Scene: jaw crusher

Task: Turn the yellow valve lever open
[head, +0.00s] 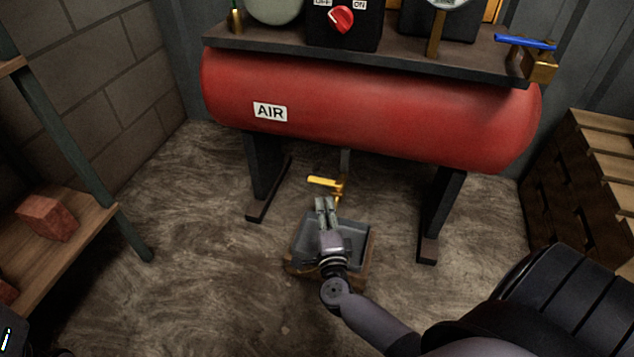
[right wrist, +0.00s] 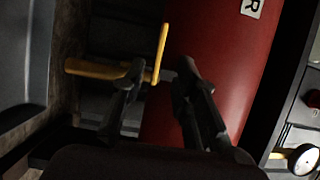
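The yellow valve lever (head: 324,182) sits on a small brass valve (head: 340,191) below the middle of the red air tank (head: 370,105). In the head view the lever points left. My right gripper (head: 325,203) is just in front of and below it. In the right wrist view the lever (right wrist: 162,45) stands upright in the picture, and its lower end lies in line with the gap between my two spread fingers (right wrist: 160,75). The gripper is open and holds nothing; I cannot tell whether a finger touches the lever.
A grey tray (head: 360,236) on a wooden base lies under the valve. Dark tank legs (head: 263,177) stand either side. A blue lever (head: 525,42) is at the upper right. A shelf with a brick (head: 48,217) is at left, wooden pallets (head: 580,165) at right.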

